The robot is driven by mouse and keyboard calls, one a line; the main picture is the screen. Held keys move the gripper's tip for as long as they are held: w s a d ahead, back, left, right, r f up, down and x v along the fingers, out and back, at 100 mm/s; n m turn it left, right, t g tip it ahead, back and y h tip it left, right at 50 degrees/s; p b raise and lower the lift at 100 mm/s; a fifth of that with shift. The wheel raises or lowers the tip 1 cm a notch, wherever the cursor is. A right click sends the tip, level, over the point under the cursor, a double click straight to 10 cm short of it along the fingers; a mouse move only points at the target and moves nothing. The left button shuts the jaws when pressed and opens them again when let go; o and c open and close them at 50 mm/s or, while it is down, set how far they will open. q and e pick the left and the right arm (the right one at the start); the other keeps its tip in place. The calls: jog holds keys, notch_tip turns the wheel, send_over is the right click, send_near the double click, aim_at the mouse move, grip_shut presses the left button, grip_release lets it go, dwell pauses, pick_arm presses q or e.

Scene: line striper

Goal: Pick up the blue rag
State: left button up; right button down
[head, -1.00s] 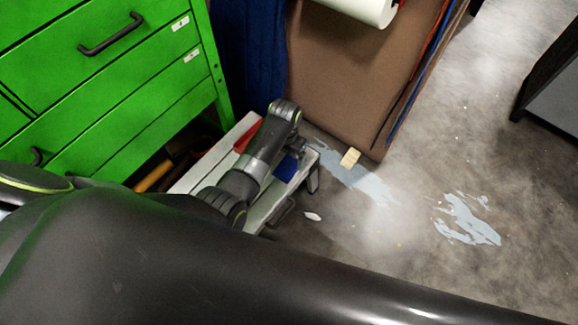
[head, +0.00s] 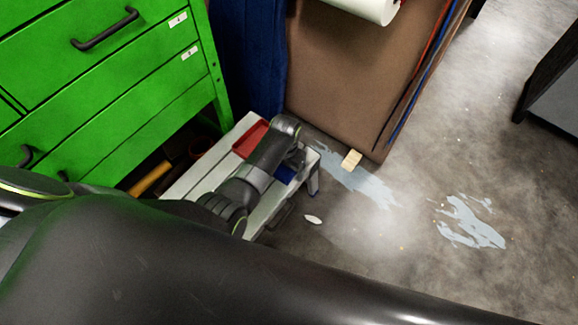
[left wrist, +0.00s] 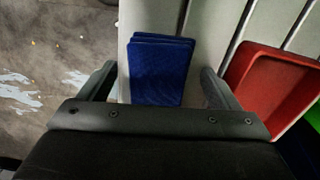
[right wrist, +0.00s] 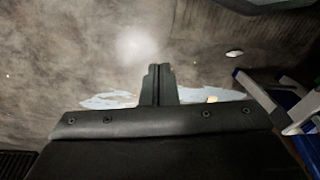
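The blue rag (left wrist: 160,70) lies folded on the pale slatted bench (left wrist: 215,30), close to the bench's edge. In the head view a small part of the rag (head: 285,174) shows beside my left gripper (head: 296,158), and the arm hides the rest. In the left wrist view my left gripper (left wrist: 160,84) is open, with one finger on each side of the rag and apart from it. My right gripper (right wrist: 159,72) is shut with nothing between its fingers, above the floor. In the right wrist view the bench (right wrist: 262,98) shows at the right.
A red tray (head: 251,138) sits on the bench next to the rag; it also shows in the left wrist view (left wrist: 275,85). A green drawer cabinet (head: 110,85) stands at the left. A brown panel (head: 345,75) stands behind the bench. Open floor lies to the right.

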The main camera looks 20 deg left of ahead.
aim_at(286, 169)
pick_arm(q)
jog(key=c, duration=1)
jog(key=shift+r, duration=0.15)
